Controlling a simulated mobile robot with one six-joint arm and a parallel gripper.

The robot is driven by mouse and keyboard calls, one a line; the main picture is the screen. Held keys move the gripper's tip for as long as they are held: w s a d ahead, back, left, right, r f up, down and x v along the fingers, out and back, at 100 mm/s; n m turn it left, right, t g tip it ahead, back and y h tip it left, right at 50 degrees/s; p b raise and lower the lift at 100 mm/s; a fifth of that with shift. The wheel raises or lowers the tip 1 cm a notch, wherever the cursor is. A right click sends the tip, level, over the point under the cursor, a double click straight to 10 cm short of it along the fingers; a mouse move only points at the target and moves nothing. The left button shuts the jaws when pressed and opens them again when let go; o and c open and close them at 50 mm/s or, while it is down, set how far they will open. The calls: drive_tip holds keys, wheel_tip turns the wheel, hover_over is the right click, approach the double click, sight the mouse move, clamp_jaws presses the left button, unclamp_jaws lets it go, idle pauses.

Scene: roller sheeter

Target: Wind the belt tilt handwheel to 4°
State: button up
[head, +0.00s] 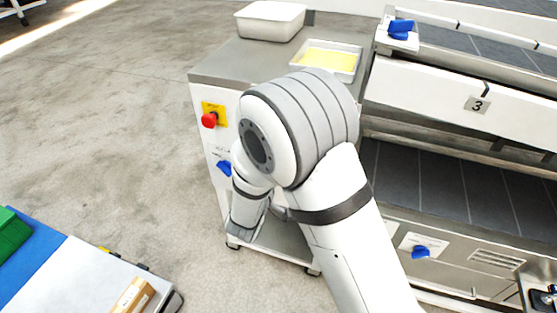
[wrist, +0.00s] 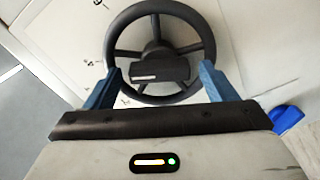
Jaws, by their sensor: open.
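The black spoked handwheel (wrist: 200,50) is in the upper middle of the wrist view, in front of a white panel with printed scale marks. My gripper (wrist: 160,75) is open, with one blue finger at each side of the wheel's lower rim. Whether the fingers touch the rim I cannot tell. A dark hub with a small pale bar sits at the wheel's centre. The tilt reading is not legible.
A red stop button (head: 209,120) on a yellow plate and a blue knob (head: 224,168) are on the cabinet's side. Another blue knob (head: 420,252) is on the lower front panel. A white bin (head: 270,20) and a tray (head: 296,62) stand on top.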

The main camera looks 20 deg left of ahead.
drive_tip(key=s, duration=0.7)
drive_tip(key=shift+s+a+p, duration=0.3)
drive_tip(key=shift+s, duration=0.1)
idle(0.3)
